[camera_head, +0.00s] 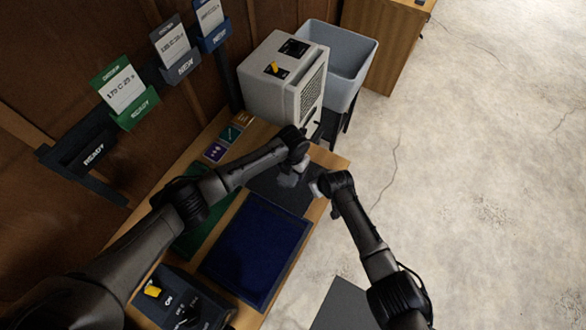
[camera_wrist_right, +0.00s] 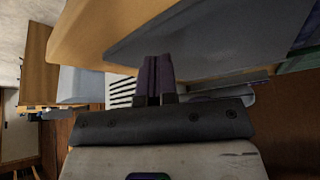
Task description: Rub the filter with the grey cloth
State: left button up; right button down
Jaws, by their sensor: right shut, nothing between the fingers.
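A dark grey flat panel or mat (camera_head: 277,195) lies on the wooden bench; I cannot tell whether it is the filter. A small light grey patch (camera_head: 287,180) shows on it under my left gripper (camera_head: 298,168); it may be the grey cloth or part of the gripper. The left fingers are too hidden to tell open from shut. My right gripper (camera_head: 316,188) is at the bench's right edge, beside the panel. In the right wrist view its fingers (camera_wrist_right: 157,78) are shut and empty, close to the bench edge (camera_wrist_right: 100,35) and a grey surface (camera_wrist_right: 205,35).
A white grilled machine (camera_head: 283,80) stands at the bench's far end, by a grey bin (camera_head: 345,60). A dark blue tray (camera_head: 255,248), a green mat (camera_head: 200,237) and a control box (camera_head: 180,305) occupy the near bench. Card holders (camera_head: 125,95) hang left. The floor at right is clear.

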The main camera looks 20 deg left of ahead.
pick_arm(q)
jog(key=shift+f+b, duration=0.75)
jog(key=shift+f, duration=0.05)
pick_arm(e)
jog(key=shift+f, duration=0.85)
pick_arm(q)
jog(key=shift+r, duration=0.15)
pick_arm(e)
jog(key=shift+r, duration=0.15)
pick_arm(q)
notch_tip(320, 180, up, 6)
jog(key=p, duration=0.5)
jog(key=shift+f+p, duration=0.25)
jog(key=shift+p, duration=0.15)
pick_arm(e)
notch_tip(320, 180, up, 6)
jog(key=shift+f, duration=0.1)
pick_arm(q)
jog(key=shift+r, duration=0.25)
pick_arm(e)
jog(key=shift+s+d+r, duration=0.15)
jog(key=shift+r, duration=0.3)
pick_arm(q)
notch_tip(320, 180, up, 2)
jog(key=shift+p, duration=1.2)
pick_arm(e)
jog(key=v, duration=1.1)
